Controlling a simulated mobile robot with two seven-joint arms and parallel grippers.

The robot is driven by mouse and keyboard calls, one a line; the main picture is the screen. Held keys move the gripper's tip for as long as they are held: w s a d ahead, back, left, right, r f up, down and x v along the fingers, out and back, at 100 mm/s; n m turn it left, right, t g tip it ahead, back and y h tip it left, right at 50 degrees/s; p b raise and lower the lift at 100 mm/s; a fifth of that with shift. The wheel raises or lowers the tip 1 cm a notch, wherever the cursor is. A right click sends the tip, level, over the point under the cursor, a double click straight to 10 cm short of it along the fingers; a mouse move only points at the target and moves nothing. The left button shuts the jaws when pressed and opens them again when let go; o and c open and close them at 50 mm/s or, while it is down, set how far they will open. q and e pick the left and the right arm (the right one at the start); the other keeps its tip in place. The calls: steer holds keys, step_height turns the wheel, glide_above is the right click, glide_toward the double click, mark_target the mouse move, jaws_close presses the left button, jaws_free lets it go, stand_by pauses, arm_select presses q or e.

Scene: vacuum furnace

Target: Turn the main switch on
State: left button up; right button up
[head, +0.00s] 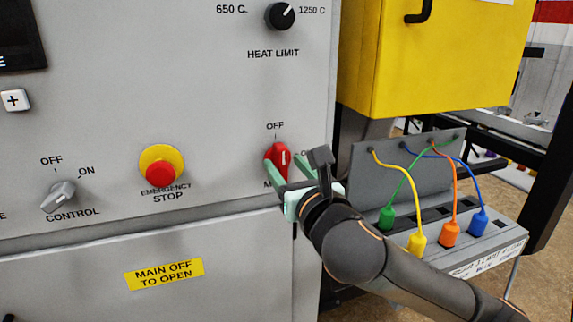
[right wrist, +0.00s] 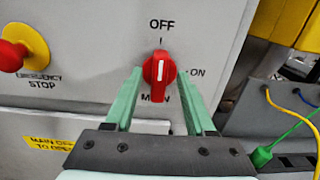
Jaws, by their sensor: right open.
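The main switch (head: 274,156) is a red rotary knob with a white mark on the grey panel. In the right wrist view the switch (right wrist: 160,82) stands with its white mark upright, toward the OFF label (right wrist: 162,24); the ON label (right wrist: 197,72) is to its right. My right gripper (head: 286,163) is open at the switch. In the right wrist view its green fingers (right wrist: 159,75) lie to the left and right of the knob, with visible gaps. I cannot tell how deep the tips reach or whether they touch the panel. My left gripper is not in view.
The emergency stop (head: 160,172) is left of the switch, and the control knob (head: 58,196) is farther left. The heat limit knob (head: 280,16) is above. A yellow box (head: 432,55) and a grey unit with coloured cables (head: 375,190) are on the right.

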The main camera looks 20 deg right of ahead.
steer(key=shift+w, duration=0.15)
steer(key=shift+c, duration=0.2)
jaws_close()
stand_by(0.3)
